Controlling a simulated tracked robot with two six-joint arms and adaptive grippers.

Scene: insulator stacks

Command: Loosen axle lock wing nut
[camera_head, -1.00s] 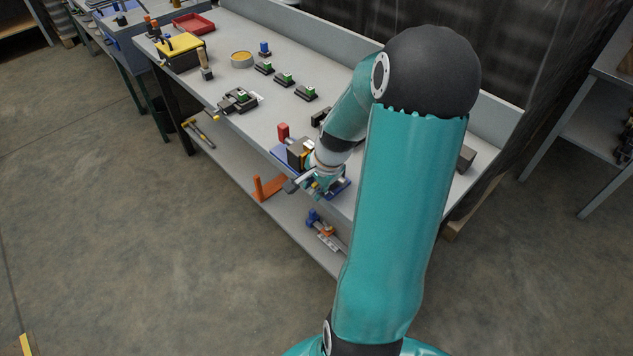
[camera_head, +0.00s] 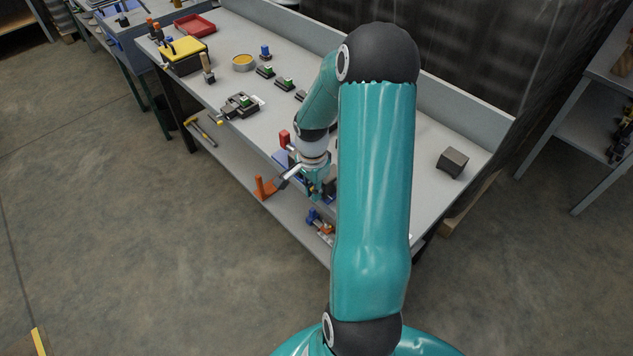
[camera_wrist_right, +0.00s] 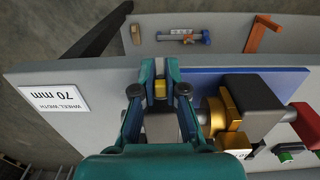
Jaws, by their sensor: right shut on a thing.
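A dark block (camera_wrist_right: 258,95) with a brass-coloured part (camera_wrist_right: 222,112) stands on the plate, right of the fingers. In the head view, my right gripper (camera_head: 316,184) is at the same front edge, and my arm hides part of the fixture. My left gripper is not in view.
A label reading "WHEEL WIDTH 70 mm" (camera_wrist_right: 56,98) lies on the bench. A red part (camera_head: 284,139) stands by the fixture. An orange bracket (camera_head: 265,188) is on the lower shelf. A dark block (camera_head: 453,162) sits at the right bench end, with clear bench around it.

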